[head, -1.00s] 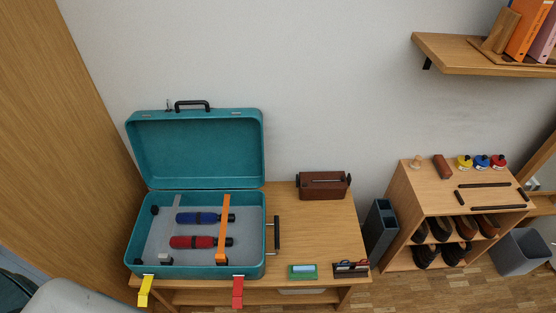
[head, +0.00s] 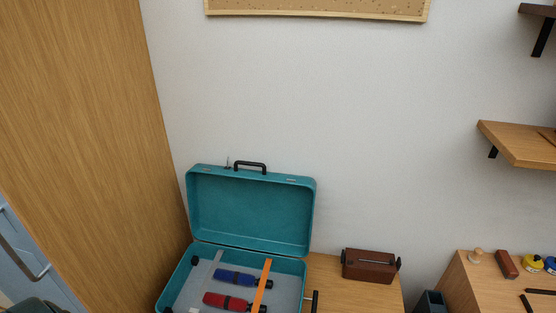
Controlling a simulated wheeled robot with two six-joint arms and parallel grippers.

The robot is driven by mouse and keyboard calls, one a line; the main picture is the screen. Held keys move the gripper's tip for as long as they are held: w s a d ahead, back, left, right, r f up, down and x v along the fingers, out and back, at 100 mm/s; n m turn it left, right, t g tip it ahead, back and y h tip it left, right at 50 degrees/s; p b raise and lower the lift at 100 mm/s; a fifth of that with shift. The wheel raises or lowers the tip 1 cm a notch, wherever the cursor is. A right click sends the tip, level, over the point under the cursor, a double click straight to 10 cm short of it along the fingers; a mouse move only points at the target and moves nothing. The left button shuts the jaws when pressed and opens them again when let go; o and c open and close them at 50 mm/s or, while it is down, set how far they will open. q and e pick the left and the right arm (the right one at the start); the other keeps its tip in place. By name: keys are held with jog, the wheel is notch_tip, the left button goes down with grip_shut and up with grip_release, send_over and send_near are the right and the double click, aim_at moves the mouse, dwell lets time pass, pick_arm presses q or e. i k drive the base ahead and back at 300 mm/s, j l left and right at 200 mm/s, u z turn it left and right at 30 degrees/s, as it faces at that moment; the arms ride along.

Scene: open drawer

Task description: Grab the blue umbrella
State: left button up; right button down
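The blue umbrella (head: 234,277) is folded and lies flat inside the open teal suitcase (head: 252,210), near its back. An orange strap (head: 262,287) crosses over the right end of it, by the dark handle. A red umbrella (head: 222,300) lies parallel in front of it. The suitcase lid stands up against the wall, and its front edge is cut off by the picture's bottom. Neither of my grippers shows in the head view.
A brown box (head: 369,265) sits on the wooden table (head: 325,274) right of the suitcase. A wooden cabinet (head: 484,282) with small items stands further right, and a wall shelf (head: 515,145) is above it. A wooden panel (head: 90,130) bounds the left.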

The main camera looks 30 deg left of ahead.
aim_at(239, 278)
jog(key=u, duration=1.3)
